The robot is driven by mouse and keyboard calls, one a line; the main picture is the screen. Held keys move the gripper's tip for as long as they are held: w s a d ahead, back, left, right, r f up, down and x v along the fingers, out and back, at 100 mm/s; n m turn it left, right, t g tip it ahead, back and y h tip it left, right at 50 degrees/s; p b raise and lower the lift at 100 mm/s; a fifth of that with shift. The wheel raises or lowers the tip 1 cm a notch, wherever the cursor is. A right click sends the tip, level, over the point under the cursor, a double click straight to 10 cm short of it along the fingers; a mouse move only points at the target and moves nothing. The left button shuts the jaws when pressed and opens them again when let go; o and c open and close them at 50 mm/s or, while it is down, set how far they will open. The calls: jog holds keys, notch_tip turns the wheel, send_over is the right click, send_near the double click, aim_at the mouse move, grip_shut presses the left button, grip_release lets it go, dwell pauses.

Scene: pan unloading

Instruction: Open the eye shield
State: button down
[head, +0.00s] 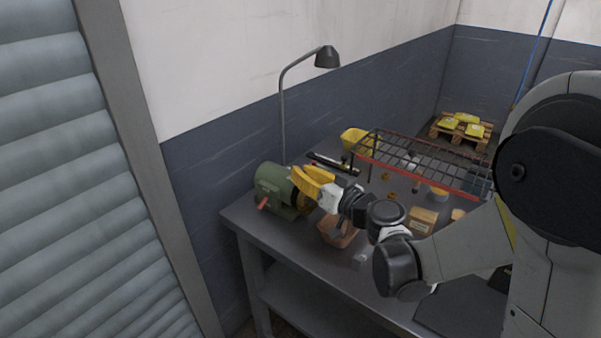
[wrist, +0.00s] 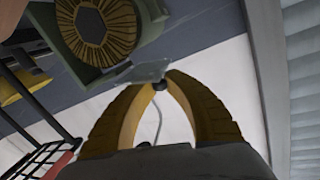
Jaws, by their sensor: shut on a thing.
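The green bench grinder (head: 270,184) stands at the left end of the workbench; its round, ribbed wheel face (wrist: 103,32) shows in the wrist view. The eye shield (wrist: 148,71) is a small, clear grey plate beside the grinder housing, with a dark round knob (wrist: 158,86) at its edge. My gripper (wrist: 160,82) has its yellow fingertips closed together on the shield at the knob. In the head view my gripper (head: 297,176) is right at the grinder, and its fingers hide the shield and part of the wheel.
The workbench (head: 300,252) also carries an open brown box (head: 337,235) below my wrist, a yellow bin (head: 355,140), and a red-edged wire rack (head: 420,163). A desk lamp (head: 326,58) rises behind the grinder. A roller shutter (head: 80,190) is at the left.

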jog(key=m, duration=0.1)
jog(key=w+d+m+g+p, duration=0.1)
jog(key=m, duration=0.1)
jog(key=r+m, duration=0.1)
jog(key=shift+w+d+m+g+p, duration=0.2)
jog(key=shift+w+m+g+p, duration=0.1)
jog(key=shift+m+p, duration=0.1)
jog(key=shift+w+d+m+g, duration=0.3)
jog(key=shift+w+m+g, duration=0.2)
jog(key=shift+m, duration=0.5)
jog(key=shift+w+d+f+m+g+y, duration=0.15)
jog(key=shift+w+d+m+g, duration=0.1)
jog(key=shift+m, duration=0.4)
jog(key=shift+w+d+r+m+g+y, duration=0.15)
jog(key=shift+m+g, duration=0.1)
jog(key=shift+m, duration=0.4)
jog(key=shift+f, duration=0.15)
jog(key=c, duration=1.4)
grip_release()
jog(key=shift+o, duration=0.2)
jog(key=v, duration=0.7)
jog(key=shift+d, duration=0.25)
